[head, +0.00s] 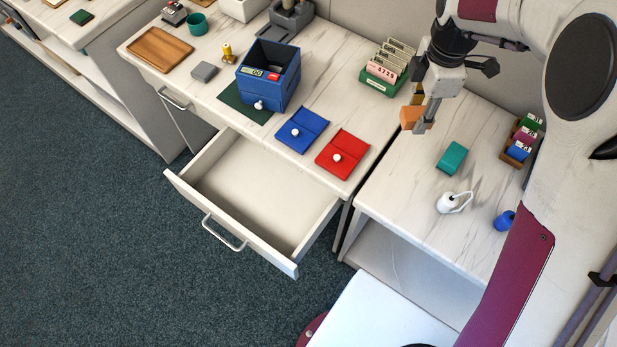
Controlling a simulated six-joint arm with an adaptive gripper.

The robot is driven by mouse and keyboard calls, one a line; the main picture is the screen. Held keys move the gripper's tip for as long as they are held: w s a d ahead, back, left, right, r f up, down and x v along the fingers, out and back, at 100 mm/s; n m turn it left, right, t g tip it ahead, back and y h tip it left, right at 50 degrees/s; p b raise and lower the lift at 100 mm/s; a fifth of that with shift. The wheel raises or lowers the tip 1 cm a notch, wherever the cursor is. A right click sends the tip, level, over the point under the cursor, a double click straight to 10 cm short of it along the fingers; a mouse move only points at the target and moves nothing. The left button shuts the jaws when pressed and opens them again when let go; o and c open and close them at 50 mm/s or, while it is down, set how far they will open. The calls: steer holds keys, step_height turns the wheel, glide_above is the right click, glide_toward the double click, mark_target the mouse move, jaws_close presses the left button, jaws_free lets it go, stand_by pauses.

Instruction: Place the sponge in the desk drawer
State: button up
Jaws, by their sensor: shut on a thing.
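The sponge looks to be the orange block (410,117) at the upper right in the head view. My gripper (428,112) is shut on it and holds it above the right-hand table; the fingers hide part of it. The desk drawer (255,195) is pulled open at the front of the left-hand desk. Its inside is pale and empty. The drawer lies to the left of and nearer than my gripper, and lower.
A red pad (343,155) and a blue pad (302,131), each with a white knob, lie on the desk above the drawer. A blue box (268,78) and a card holder (381,78) stand behind.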

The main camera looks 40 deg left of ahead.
steer(key=s+a+n, duration=0.5)
steer(key=s+a, duration=0.7)
steer(key=a, duration=0.3)
steer(key=n, duration=0.5)
glide_above(258, 212)
step_height(258, 212, down, 21)
steer(key=shift+f, duration=0.15)
steer(key=shift+w+f, duration=0.1)
steer(key=shift+f, duration=3)
steer(key=shift+f, duration=1.9)
steer(key=shift+f, duration=0.15)
